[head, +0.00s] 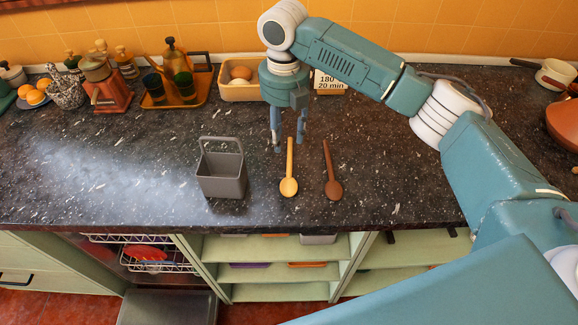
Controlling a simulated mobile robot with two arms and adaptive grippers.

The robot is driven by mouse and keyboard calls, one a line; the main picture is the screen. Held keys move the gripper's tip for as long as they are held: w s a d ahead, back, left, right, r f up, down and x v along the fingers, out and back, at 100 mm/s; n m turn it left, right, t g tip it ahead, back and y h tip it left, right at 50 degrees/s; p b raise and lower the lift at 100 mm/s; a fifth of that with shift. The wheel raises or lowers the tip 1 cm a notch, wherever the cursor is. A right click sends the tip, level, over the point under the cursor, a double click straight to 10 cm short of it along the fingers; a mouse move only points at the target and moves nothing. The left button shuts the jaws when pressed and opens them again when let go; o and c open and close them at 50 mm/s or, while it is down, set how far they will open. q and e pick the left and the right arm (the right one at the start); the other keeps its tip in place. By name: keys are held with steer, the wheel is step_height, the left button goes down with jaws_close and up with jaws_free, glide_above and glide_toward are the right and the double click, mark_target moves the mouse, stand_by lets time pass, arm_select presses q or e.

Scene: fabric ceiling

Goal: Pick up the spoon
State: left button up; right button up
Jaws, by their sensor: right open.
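Two spoons lie on the dark speckled countertop (400,195) in the head view. A light wooden spoon (289,184) lies with its bowl toward the front edge and its handle pointing back. A dark brown spoon (332,186) lies to its right, also bowl to the front. My right gripper (287,148) points down at the handle end of the light spoon, with its fingers apart and nothing between them that I can make out. Its height above the counter is hard to tell. My left gripper is not in view.
A grey caddy with a handle (221,180) stands left of the light spoon. Behind are a box with eggs (240,88), a sign (330,82) and a tray with bottles (174,98). Pans (556,76) stand at the far right.

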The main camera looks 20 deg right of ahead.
mark_target(288, 156)
steer(key=shift+f, duration=0.7)
steer(key=f, duration=0.1)
steer(key=f+p, duration=0.1)
steer(key=f, duration=0.1)
steer(key=f+p, duration=0.1)
steer(key=shift+s+d+f, duration=0.2)
steer(key=shift+s+d, duration=0.05)
steer(key=shift+f, duration=0.2)
steer(key=shift+w, duration=0.1)
steer(key=c, duration=0.7)
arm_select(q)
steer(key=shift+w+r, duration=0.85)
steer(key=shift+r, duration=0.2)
arm_select(e)
steer(key=c, duration=0.4)
